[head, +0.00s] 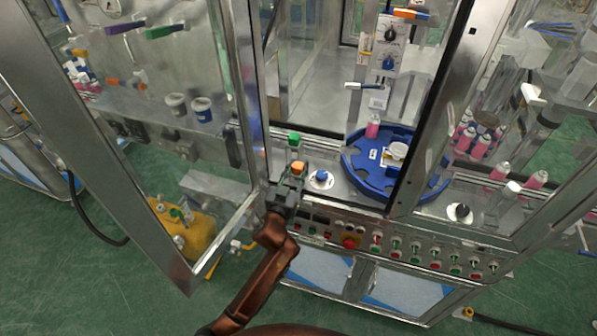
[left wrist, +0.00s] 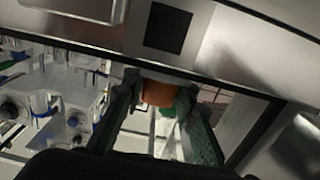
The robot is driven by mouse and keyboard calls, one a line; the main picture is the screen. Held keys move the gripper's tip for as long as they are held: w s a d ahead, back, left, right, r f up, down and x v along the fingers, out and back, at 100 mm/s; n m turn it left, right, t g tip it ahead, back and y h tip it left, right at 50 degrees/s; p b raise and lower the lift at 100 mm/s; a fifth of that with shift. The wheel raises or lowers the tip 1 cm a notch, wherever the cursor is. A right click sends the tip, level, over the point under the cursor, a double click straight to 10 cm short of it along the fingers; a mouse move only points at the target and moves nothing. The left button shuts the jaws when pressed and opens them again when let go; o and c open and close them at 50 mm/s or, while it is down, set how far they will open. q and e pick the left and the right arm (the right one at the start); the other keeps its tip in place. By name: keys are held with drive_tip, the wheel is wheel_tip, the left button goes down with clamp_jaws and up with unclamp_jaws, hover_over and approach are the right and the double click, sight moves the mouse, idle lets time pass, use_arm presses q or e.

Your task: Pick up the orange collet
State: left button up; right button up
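The orange collet (head: 298,167) is at the front edge of the machine bench, right at the fingertips of my left gripper (head: 290,184). In the left wrist view the orange collet (left wrist: 160,94) lies between the two dark fingers of my left gripper (left wrist: 162,98). The fingers are close on both sides of it. I cannot tell whether they press on it. A pale part adjoins the orange body; whether the collet rests on the bench is unclear. My right gripper is not in view.
A green collet (head: 294,138) stands just behind the orange one. A white disc with a blue knob (head: 321,178) and a blue rotary table (head: 366,178) are to the right. An open glass door (head: 180,150) is on the left. A button panel (head: 400,250) runs along the front.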

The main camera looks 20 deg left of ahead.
sight(298, 166)
use_arm(q)
clamp_jaws()
drive_tip(key=shift+r, duration=0.15)
drive_tip(key=shift+r, duration=0.3)
drive_tip(key=r, duration=0.1)
drive_tip(key=r+p, duration=0.1)
drive_tip(key=r, duration=0.1)
drive_tip(key=shift+s+d+r, duration=0.1)
drive_tip(key=shift+s+r, duration=0.05)
drive_tip(key=shift+s, duration=0.15)
drive_tip(key=s+d+r+p, duration=0.2)
drive_tip(key=s+r, duration=0.6)
drive_tip(key=s, duration=0.5)
drive_tip(key=shift+d+r+p, duration=0.3)
drive_tip(key=shift+d+r, duration=0.05)
drive_tip(key=shift+r, duration=0.05)
